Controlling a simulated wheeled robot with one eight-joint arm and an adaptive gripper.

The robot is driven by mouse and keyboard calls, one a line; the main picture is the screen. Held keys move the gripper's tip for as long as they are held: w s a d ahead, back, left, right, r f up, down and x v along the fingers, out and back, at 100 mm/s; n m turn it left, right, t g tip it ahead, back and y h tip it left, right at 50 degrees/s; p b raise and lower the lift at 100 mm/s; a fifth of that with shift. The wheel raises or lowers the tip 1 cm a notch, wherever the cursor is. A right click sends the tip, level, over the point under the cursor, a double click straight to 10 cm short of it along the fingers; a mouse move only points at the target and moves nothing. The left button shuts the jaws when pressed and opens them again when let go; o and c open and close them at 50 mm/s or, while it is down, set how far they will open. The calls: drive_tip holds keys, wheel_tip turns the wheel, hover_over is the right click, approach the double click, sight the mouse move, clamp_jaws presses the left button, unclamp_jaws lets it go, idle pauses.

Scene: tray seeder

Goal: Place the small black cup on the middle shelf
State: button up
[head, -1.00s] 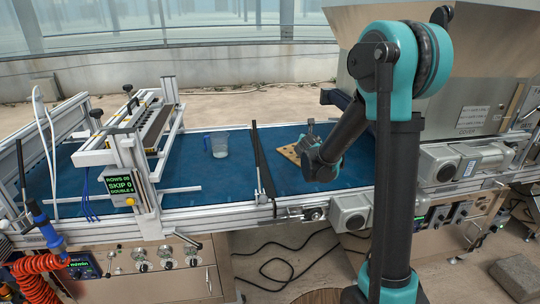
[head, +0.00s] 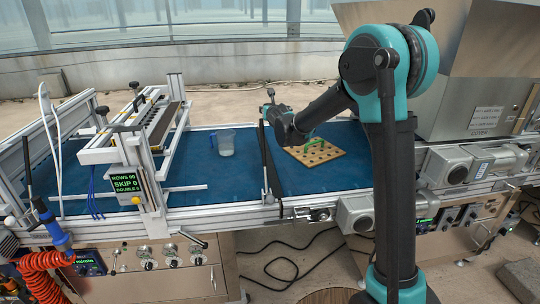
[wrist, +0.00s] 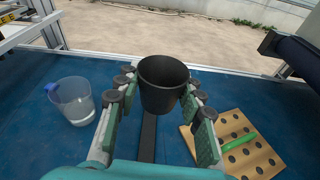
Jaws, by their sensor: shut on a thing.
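The small black cup (wrist: 164,85) is upright between the two fingers of my gripper (wrist: 160,92) in the wrist view. The fingers are shut on its sides, and its open rim faces up toward the camera. The cup is held above the blue belt. In the head view my gripper (head: 271,107) is over the belt near the dark bar across it, and the cup cannot be made out there. No middle shelf can be made out in either view.
A clear measuring jug (head: 222,144) with a blue handle stands on the blue belt (head: 190,172). A wooden board with holes and a green handle (head: 330,154) lies to the right. A metal seeder frame (head: 150,125) spans the belt at left.

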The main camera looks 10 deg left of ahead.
sight(269, 161)
wheel_tip(269, 161, down, 22)
drive_tip(key=shift+r, duration=0.15)
idle(0.3)
drive_tip(key=shift+f, duration=0.3)
drive_tip(key=o, duration=0.8)
drive_tip(key=shift+o, duration=0.2)
